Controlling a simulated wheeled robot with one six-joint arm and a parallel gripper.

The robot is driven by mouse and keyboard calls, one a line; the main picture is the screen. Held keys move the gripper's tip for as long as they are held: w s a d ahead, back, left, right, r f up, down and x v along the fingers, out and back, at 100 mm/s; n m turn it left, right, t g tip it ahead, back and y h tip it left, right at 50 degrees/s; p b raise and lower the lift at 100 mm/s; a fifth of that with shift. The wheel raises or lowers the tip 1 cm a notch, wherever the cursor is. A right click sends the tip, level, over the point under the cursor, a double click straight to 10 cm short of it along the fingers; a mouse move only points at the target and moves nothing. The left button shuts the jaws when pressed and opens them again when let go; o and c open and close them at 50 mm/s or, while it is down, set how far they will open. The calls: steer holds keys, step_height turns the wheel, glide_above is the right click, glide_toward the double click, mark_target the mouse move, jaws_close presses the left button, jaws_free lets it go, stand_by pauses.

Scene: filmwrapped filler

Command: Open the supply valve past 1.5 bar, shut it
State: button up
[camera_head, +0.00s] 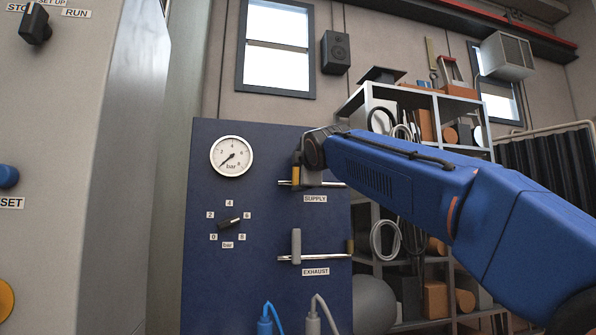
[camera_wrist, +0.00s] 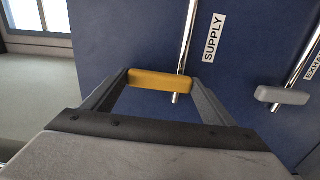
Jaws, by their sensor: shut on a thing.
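The supply valve's yellow handle (camera_wrist: 160,80) lies crosswise to its metal pipe (camera_wrist: 188,40) in the wrist view, beside the SUPPLY label (camera_wrist: 213,38). My gripper (camera_wrist: 163,84) is shut on this handle, with one finger at each end. In the head view my gripper (camera_head: 298,176) is at the supply pipe on the blue panel (camera_head: 265,215) and hides much of the handle. The round pressure gauge (camera_head: 231,156) has its needle pointing down and left, near the low end of the scale; the exact reading is too small to tell.
Below, the exhaust valve's grey handle (camera_head: 296,246) stands crosswise to its pipe. A black knob (camera_head: 230,222) with a bar scale sits under the gauge. A blue hose (camera_head: 266,318) and a grey hose (camera_head: 314,318) are at the panel's bottom. Loaded shelves (camera_head: 402,268) stand behind.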

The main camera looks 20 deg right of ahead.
steer(key=shift+d+f+m, duration=0.55)
steer(key=shift+m, duration=2.25)
steer(key=shift+d+f+m, duration=0.6)
steer(key=shift+m, duration=2.2)
steer(key=shift+d+f+m, duration=0.55)
steer(key=shift+m, duration=2.25)
steer(key=o, duration=1.5)
steer(key=shift+s, duration=0.1)
steer(key=s, duration=1.7)
